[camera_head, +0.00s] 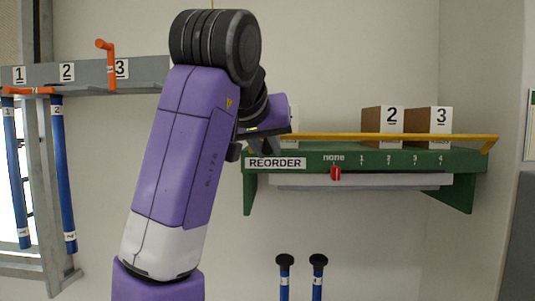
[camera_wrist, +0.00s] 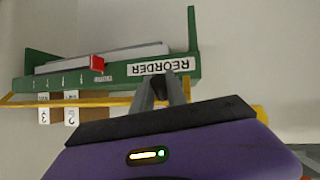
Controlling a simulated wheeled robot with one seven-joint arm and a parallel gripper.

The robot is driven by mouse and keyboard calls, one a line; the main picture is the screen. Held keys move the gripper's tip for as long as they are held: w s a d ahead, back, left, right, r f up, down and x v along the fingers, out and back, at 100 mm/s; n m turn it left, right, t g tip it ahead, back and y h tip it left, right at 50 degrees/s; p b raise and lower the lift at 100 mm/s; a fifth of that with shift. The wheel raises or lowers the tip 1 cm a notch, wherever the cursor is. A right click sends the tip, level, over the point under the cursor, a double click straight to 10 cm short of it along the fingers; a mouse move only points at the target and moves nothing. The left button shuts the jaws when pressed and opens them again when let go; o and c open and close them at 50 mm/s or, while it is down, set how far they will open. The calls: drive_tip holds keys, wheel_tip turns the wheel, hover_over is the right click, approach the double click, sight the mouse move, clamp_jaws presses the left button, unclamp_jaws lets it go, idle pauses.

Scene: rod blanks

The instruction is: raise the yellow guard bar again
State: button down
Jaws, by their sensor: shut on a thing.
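The yellow guard bar (camera_head: 400,137) runs along the front of the green shelf (camera_head: 463,160), just above its front edge, and crosses in front of the boxes' lower parts. Its right end bends down at the shelf's right side. My gripper (camera_head: 271,146) is at the left part of the bar, partly hidden by my own arm. In the wrist view, which is upside down, my gripper's grey fingers (camera_wrist: 163,82) are shut on the bar (camera_wrist: 105,101), near the REORDER label (camera_wrist: 160,68). The fingers hide the exact contact, and the bar's left end is hidden in the head view.
Boxes 2 (camera_head: 383,120) and 3 (camera_head: 428,120) stand on the shelf behind the bar. A red slider (camera_head: 335,173) sits under "none" on the shelf front. Two black-topped blue rods (camera_head: 301,275) stand below. A grey rack (camera_head: 140,73) with an orange lever (camera_head: 110,62) and hanging blue rods is at left.

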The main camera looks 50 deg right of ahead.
drive_tip(key=y, duration=0.1)
drive_tip(key=r+g+y, duration=0.2)
drive_tip(key=shift+w+d+n+y, duration=0.25)
drive_tip(key=shift+w+n+y, duration=0.05)
drive_tip(key=shift+w+d+r+g+y, duration=0.15)
drive_tip(key=shift+d+r+g+y, duration=0.1)
drive_tip(key=shift+g+y, duration=0.4)
drive_tip(key=shift+w+d+r+g+y, duration=0.1)
drive_tip(key=shift+w+d+g+y, duration=0.1)
drive_tip(key=shift+g+y, duration=0.45)
drive_tip(key=c, duration=1.6)
unclamp_jaws()
drive_tip(key=shift+d, duration=0.1)
